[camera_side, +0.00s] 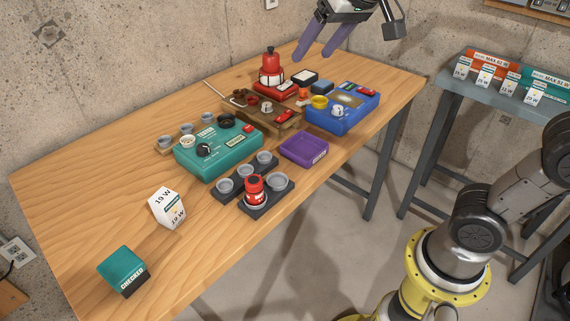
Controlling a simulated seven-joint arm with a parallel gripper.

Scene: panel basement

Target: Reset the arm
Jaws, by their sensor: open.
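My gripper (325,42) is at the top of the view, above the far end of the wooden table (90,185). Its two purple fingers point down and stand apart, with nothing between them. The wrist above is partly cut off by the picture's top edge. My arm comes from the right, and its middle is out of view. The fingers appear apart from the red device (270,70) and the blue panel box (343,108) below.
A teal panel box (218,148), a purple tray (304,148) and a dark cup holder (230,192) with a red canister (255,190) crowd the middle. A white 19 W block (167,207) and a teal CHECKED block (123,270) stand at left. A grey side table (480,92) holds tagged boxes.

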